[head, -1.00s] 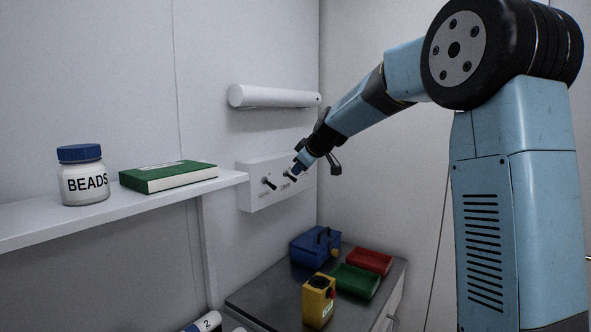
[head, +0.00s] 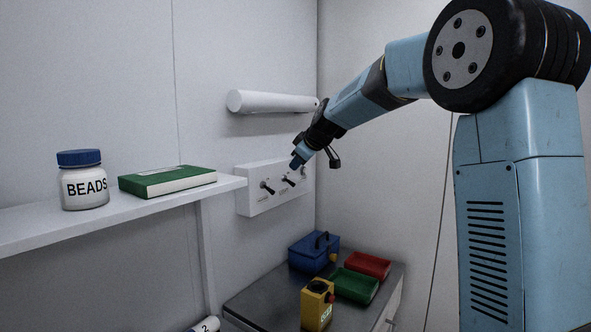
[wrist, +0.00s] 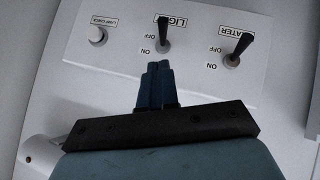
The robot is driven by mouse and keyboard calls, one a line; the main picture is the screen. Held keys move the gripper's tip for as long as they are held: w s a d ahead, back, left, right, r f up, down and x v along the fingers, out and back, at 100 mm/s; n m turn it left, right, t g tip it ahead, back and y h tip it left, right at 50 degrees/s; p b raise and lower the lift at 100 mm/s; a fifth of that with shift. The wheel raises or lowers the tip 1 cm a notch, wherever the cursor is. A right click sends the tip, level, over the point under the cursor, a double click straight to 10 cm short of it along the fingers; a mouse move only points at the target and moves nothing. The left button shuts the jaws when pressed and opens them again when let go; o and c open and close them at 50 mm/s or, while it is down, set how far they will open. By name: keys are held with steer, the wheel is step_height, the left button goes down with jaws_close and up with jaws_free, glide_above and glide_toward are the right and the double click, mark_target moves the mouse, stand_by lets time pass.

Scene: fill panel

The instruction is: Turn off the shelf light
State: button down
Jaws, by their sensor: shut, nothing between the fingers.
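The white switch panel (head: 258,202) is on the back wall at the right end of the shelf. The wrist view shows it upside down, with a LIGHT lever (wrist: 163,30) between a HEATER-like lever (wrist: 238,46) and a lamp-check button (wrist: 97,35). The LIGHT lever's tip points towards its label, on the OFF side. In the head view the middle lever (head: 289,181) tilts down. My gripper (head: 295,164) is shut and empty, just above this lever; its fingertips (wrist: 158,66) appear apart from it. A white tube (head: 272,102), perhaps the light, shows no clear glow.
A shelf (head: 120,218) holds a BEADS jar (head: 84,182) and a green book (head: 167,181). On the counter (head: 262,302) below stand a blue box (head: 312,254), a yellow device (head: 317,307), a green tray (head: 354,286) and a red tray (head: 367,266).

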steer(key=s+d+r, duration=0.5)
steer(key=s, duration=0.3)
steer(key=shift+s+d, duration=0.2)
steer(key=shift+s, duration=0.1)
steer(key=shift+r, duration=0.1)
steer(key=s+d+f+m+g+h, duration=0.1)
steer(key=s+d+f+m, duration=0.2)
steer(key=s, duration=0.9)
steer(key=s+d+f+m+g+h, duration=0.1)
steer(key=s+d+f+m+h, duration=0.1)
steer(key=s+d+f+m, duration=0.2)
steer(key=s+d+f+m+h, duration=0.1)
steer(key=s+d+f+m, duration=0.2)
steer(key=s, duration=1.8)
step_height(320, 180, down, 6)
steer(key=shift+d+r+m+g+h, duration=0.2)
steer(key=shift+d+m+g+h, duration=0.15)
steer(key=shift+m, duration=0.65)
steer(key=shift+s+a, duration=0.1)
